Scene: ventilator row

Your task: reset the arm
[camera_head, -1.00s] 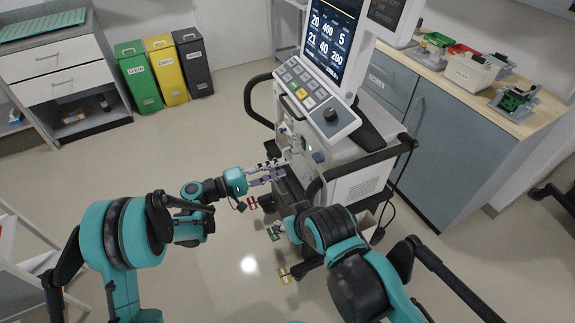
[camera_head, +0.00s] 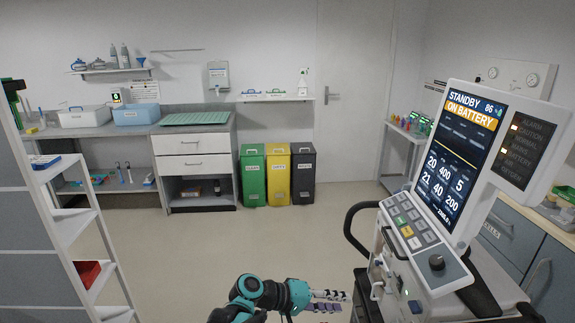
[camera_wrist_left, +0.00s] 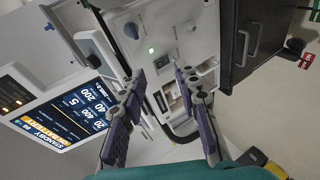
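My left arm comes in at the bottom of the head view. Its gripper (camera_head: 328,301) is left of the ventilator (camera_head: 395,285), near its front side. In the left wrist view the two fingers (camera_wrist_left: 160,76) are spread apart with nothing between them, facing the ventilator's panel of ports and knobs (camera_wrist_left: 165,40). I cannot tell whether the fingertips touch it. The ventilator screen (camera_head: 462,140) reads "STANDBY" and "ON BATTERY". My right gripper is in neither view.
Green (camera_head: 252,176), yellow (camera_head: 277,175) and black (camera_head: 303,175) bins stand by the back wall. A drawer cabinet (camera_head: 195,165) is left of them, a shelf rack (camera_head: 75,235) at the far left. The floor between is clear. A grey counter (camera_head: 545,255) is at the right.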

